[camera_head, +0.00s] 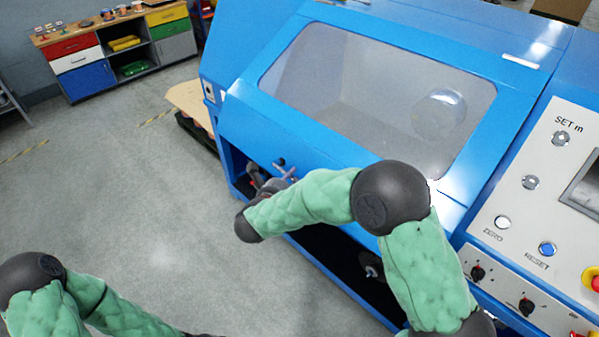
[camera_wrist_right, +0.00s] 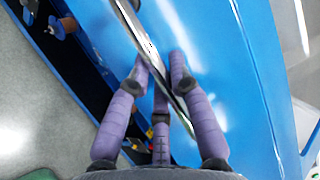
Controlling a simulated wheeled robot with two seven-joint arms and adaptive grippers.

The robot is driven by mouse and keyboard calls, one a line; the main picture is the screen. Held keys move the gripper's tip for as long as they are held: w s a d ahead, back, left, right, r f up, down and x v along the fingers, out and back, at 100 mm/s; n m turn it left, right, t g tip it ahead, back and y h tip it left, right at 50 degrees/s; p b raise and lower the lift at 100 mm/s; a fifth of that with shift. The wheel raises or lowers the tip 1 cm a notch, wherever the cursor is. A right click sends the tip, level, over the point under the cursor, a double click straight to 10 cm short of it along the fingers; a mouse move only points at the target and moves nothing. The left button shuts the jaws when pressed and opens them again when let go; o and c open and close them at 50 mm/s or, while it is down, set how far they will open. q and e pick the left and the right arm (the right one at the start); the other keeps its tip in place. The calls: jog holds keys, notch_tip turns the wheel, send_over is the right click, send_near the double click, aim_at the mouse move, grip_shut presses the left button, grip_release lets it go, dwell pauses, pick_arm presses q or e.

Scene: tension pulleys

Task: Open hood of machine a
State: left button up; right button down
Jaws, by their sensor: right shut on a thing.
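The machine's blue hood (camera_head: 245,112) has a large clear window and looks closed in the head view. A shiny metal bar handle (camera_wrist_right: 138,35) runs along the hood's blue front face in the right wrist view. My right gripper (camera_wrist_right: 160,85) has its purple fingers around this bar and is shut on it. In the head view my right gripper (camera_head: 286,174) is small, at the hood's lower left front, partly hidden behind its own wrist. My left arm shows at the bottom left, but its gripper is outside the picture.
A control panel (camera_head: 515,190) with buttons, knobs and a red-yellow stop button is at the right. An open dark bay lies under the hood's front. A drawer cabinet (camera_head: 75,55) stands at the back left. The grey floor (camera_head: 130,190) at left is clear.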

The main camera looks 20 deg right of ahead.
jog(key=s+a+r+p, duration=0.1)
jog(key=a+r+p, duration=0.2)
jog(key=r+p, duration=0.8)
jog(key=s+a+r+g+y+p, duration=0.1)
jog(key=a+r+p, duration=0.3)
jog(key=r+p, duration=0.8)
jog(key=shift+s+r+m+y, duration=0.3)
jog(key=shift+s+r, duration=0.15)
jog(key=shift+r, duration=5.05)
jog(key=shift+a, duration=0.1)
jog(key=c, duration=1.1)
grip_release()
jog(key=shift+a, duration=0.1)
jog(key=shift+s, duration=0.1)
